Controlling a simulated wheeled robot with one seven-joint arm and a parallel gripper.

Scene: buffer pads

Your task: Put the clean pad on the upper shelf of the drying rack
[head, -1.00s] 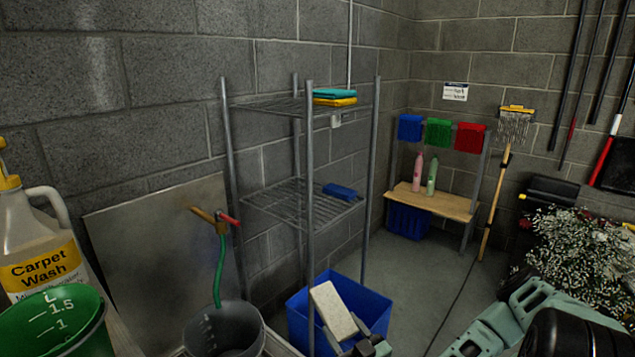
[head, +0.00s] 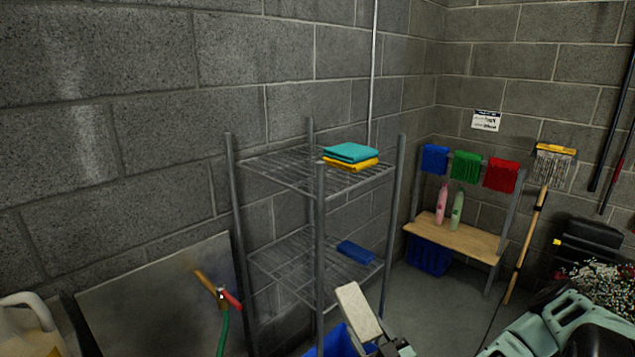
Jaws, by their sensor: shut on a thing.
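The drying rack (head: 320,240) is a grey metal frame with two wire shelves against the block wall. Its upper shelf (head: 275,172) holds folded teal and yellow cloths at its right end; its left part is bare. The lower shelf (head: 285,265) holds a small blue item (head: 355,252) at its right. My gripper (head: 380,341), at the bottom centre, is shut on a pale, whitish pad (head: 358,312). The pad is tilted, in front of and below the lower shelf's right side. The gripper's fingertips are partly hidden by the pad and the frame edge.
A blue bin (head: 330,343) stands below the pad, mostly cut off. A wooden bench (head: 455,237) with two bottles stands at the right, under hanging blue, green and red cloths. A mop (head: 540,200) leans beside it. A board leans on the wall at left.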

